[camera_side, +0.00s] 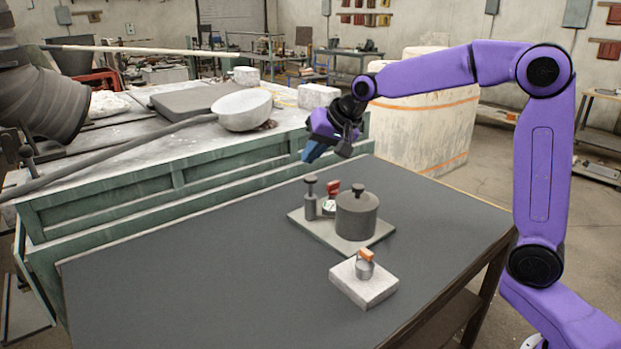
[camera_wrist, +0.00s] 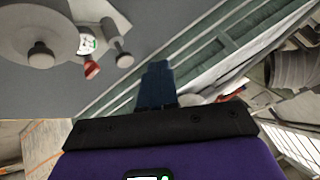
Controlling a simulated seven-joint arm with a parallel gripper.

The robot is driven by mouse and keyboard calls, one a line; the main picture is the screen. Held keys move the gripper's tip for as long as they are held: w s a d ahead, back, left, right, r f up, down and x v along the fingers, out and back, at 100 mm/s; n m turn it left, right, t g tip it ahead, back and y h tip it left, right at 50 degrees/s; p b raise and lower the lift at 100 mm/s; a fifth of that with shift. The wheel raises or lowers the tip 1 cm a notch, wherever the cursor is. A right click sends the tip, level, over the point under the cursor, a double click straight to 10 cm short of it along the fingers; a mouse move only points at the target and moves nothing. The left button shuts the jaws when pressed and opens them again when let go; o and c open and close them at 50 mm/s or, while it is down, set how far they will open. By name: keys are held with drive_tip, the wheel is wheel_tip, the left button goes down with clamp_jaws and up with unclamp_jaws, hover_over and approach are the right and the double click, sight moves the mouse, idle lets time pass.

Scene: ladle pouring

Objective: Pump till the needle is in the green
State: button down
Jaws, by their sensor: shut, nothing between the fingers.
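A grey plate (camera_side: 322,234) on the dark table carries a small pump (camera_side: 310,205) with a round knob on top, a small gauge (camera_side: 328,207), a red-handled part (camera_side: 331,188) and a lidded grey tank (camera_side: 357,217). The wrist view shows the pump knob (camera_wrist: 124,60), the gauge face (camera_wrist: 87,41) with some green, the red part (camera_wrist: 91,69) and the tank (camera_wrist: 38,22). The needle's position is too small to read. My gripper (camera_side: 311,153) is shut and empty, in the air behind and above the pump, touching nothing. Its blue fingers are together in the wrist view (camera_wrist: 157,80).
A pale block (camera_side: 362,287) with a small grey metal piece with an orange top (camera_side: 366,256) sits at the table's front right. The table's (camera_side: 190,270) left part is clear. A green-sided bench (camera_side: 130,188) with a bowl-shaped ladle (camera_side: 241,110) stands behind.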

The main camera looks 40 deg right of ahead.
sight(314, 179)
drive_tip(key=w+d+r+m+t+h, duration=0.1)
drive_tip(key=w+d+r+m, duration=0.1)
drive_tip(key=w+d, duration=0.4)
drive_tip(key=shift+w+r+m+t, duration=0.3)
drive_tip(key=shift+m+t, duration=0.1)
drive_tip(key=shift+m, duration=0.4)
drive_tip(key=shift+f, duration=4.45)
drive_tip(key=shift+a+f, duration=0.1)
drive_tip(key=shift+f, duration=0.3)
